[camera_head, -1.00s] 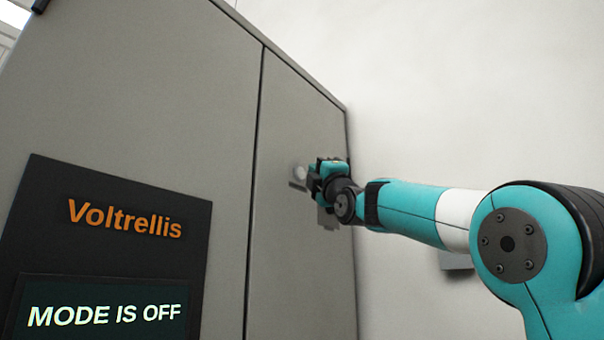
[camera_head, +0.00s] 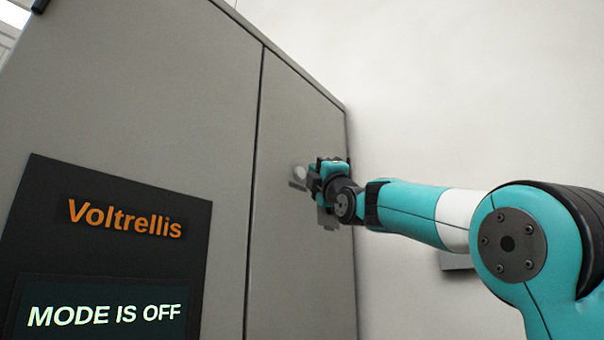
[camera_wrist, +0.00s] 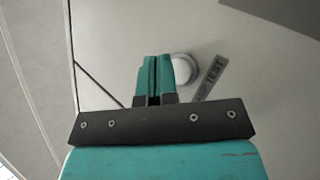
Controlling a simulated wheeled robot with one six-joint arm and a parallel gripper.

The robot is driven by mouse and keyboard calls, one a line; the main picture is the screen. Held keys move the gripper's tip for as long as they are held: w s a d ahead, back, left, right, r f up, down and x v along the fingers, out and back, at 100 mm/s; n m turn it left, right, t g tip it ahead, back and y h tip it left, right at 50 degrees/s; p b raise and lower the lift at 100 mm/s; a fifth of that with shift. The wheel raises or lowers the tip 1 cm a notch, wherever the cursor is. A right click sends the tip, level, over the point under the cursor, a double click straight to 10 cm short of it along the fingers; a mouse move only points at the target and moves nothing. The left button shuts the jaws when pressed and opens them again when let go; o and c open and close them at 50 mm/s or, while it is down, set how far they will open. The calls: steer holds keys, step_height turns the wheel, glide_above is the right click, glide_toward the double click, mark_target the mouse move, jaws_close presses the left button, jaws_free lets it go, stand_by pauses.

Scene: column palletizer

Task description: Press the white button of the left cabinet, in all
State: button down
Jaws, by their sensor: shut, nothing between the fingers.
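The grey cabinet (camera_head: 140,90) fills the left of the head view; its display panel (camera_head: 105,275) reads "Voltrellis" and "MODE IS OFF". The round white button (camera_head: 299,172) is on the cabinet's right section, just left of my gripper (camera_head: 312,178). In the wrist view the white button (camera_wrist: 184,68) is partly hidden behind my gripper (camera_wrist: 155,58), whose teal fingers are shut together and empty. The fingertips lie just left of the button there. I cannot tell whether they touch the cabinet face.
A small label plate (camera_wrist: 211,77) ending in "TEST" sits beside the button in the wrist view. A pale wall (camera_head: 450,90) stands right of the cabinet. A grey box (camera_head: 456,261) on that wall is partly behind my arm.

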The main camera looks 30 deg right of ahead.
steer(key=shift+w, duration=0.1)
stand_by(0.3)
steer(key=shift+w+a, duration=0.15)
steer(key=shift+w, duration=0.15)
steer(key=shift+w+a, duration=0.15)
steer(key=shift+w, duration=0.2)
stand_by(0.6)
stand_by(0.4)
steer(key=shift+s+d+b, duration=0.25)
steer(key=shift+s+b, duration=0.4)
steer(key=shift+s, duration=0.05)
steer(key=shift+s, duration=0.1)
